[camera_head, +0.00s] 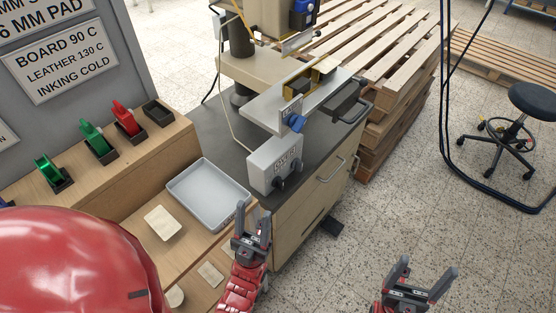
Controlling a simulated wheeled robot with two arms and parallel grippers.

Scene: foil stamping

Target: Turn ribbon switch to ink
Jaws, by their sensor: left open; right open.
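The foil stamping press (262,85) stands on a dark-topped cabinet. A grey control box (274,163) at the cabinet's front corner carries dark knobs (279,182) and small labels too small to read. A blue knob (296,122) sits beside a small label plate (291,109) on the press front. I cannot tell which of these is the ribbon switch, nor its setting. My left gripper (252,220) is open and empty, below and in front of the control box, apart from it. My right gripper (428,268) is open and empty over the floor at the lower right.
A grey tray (207,192) and a cream pad (162,222) lie on the wooden bench to the left. Stacked pallets (385,55) stand behind the cabinet. The floor on the right is open, with a stool (533,100).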

